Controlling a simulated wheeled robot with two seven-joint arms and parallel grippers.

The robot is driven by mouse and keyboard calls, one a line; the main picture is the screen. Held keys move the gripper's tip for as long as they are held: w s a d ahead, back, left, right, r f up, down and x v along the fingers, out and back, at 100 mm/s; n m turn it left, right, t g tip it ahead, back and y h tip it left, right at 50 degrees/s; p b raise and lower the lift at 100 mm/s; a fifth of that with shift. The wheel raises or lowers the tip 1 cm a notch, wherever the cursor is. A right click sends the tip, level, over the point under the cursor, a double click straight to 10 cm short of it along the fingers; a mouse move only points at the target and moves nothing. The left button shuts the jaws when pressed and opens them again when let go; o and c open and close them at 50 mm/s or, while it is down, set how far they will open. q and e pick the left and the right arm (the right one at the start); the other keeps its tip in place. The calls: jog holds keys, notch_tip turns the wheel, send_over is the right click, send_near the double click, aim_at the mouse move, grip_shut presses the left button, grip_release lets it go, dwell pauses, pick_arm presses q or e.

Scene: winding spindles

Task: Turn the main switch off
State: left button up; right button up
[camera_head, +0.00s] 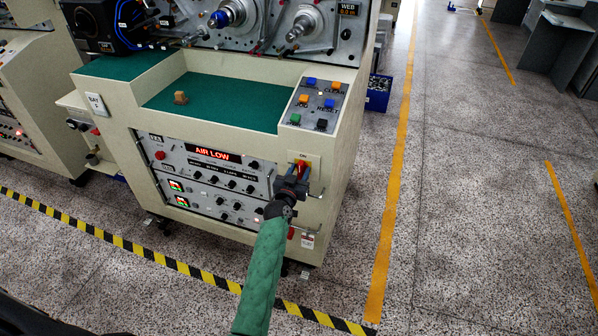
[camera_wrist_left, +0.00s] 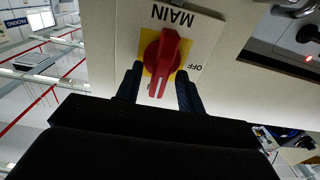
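The main switch (camera_wrist_left: 163,55) is a red rotary knob on a yellow square, with "MAIN" and "OFF" lettered upside down in the left wrist view. Its white pointer line points down there, away from the "OFF" mark on the right. In the head view the red switch (camera_head: 302,167) is at the right of the cabinet front, partly behind my gripper. My left gripper (camera_head: 293,180) is right in front of it. In the wrist view its two dark fingers (camera_wrist_left: 158,83) are open, one on each side of the knob's pointer end, with gaps visible. My right gripper is not in view.
The cream cabinet carries a red "AIR LOW" display (camera_head: 213,154) and a panel of coloured buttons (camera_head: 316,104) above the switch. A yellow-black floor stripe (camera_head: 150,255) runs in front. The right floor is clear.

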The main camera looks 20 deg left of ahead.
pick_arm(q)
grip_shut()
